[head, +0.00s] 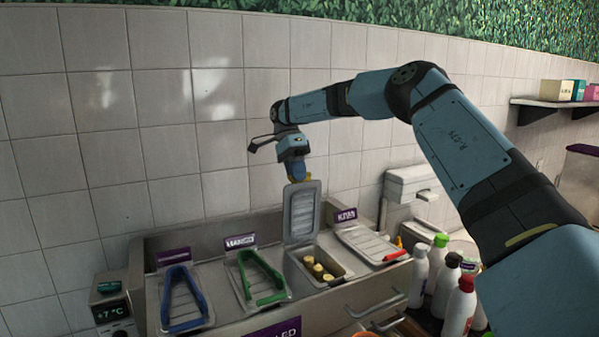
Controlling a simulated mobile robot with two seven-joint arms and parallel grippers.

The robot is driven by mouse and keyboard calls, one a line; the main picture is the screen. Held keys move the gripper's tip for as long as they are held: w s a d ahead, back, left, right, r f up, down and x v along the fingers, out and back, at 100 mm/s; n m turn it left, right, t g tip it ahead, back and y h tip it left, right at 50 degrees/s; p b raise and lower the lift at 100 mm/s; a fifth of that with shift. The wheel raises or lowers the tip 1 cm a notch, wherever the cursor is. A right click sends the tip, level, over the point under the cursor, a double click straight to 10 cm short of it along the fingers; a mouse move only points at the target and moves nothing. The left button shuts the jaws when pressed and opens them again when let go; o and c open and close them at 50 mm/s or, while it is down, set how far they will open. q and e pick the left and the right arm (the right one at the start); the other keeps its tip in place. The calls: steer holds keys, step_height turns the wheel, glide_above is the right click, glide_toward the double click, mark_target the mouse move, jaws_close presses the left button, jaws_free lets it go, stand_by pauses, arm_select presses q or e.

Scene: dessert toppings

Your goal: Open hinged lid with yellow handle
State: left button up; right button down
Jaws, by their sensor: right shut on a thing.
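The hinged lid (301,214) stands steeply raised in the counter, and the bin (340,275) under it is uncovered. Pale yellow pieces lie inside that bin. My right gripper (298,178) is at the lid's top edge, shut on the yellow handle, of which only a small bit shows. The rest of the handle is hidden by the gripper. My left gripper is not in view.
A lid with a red handle (395,255) lies to the right. Bottles (460,307) crowd the lower right. The tiled wall (110,150) is behind.

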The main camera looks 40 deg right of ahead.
steer(key=shift+f, duration=0.5)
steer(key=c, duration=1.2)
jaws_free()
steer(key=shift+o, duration=0.9)
steer(key=shift+w+f, duration=0.2)
steer(key=shift+w, duration=0.15)
steer(key=shift+s+r, duration=0.15)
steer(key=shift+r, duration=0.05)
